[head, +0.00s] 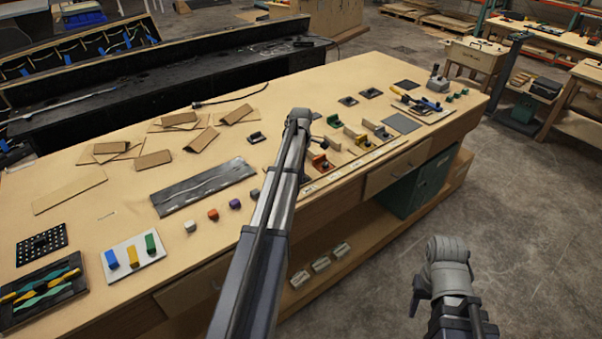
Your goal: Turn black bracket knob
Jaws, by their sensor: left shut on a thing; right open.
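My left gripper (314,139) is over the bench, at the row of small brackets with coloured bases. It is shut on a small dark knob, which I take to be the black bracket knob (322,143). The wrist hides most of the fingers and the contact. A wooden bracket with a red base (320,163) stands just in front of it.
The wooden bench (105,213) runs across the view. A grey metal plate (203,187), several coloured blocks and a white tray (134,259) lie left of my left arm. Open concrete floor (545,220) is at the right.

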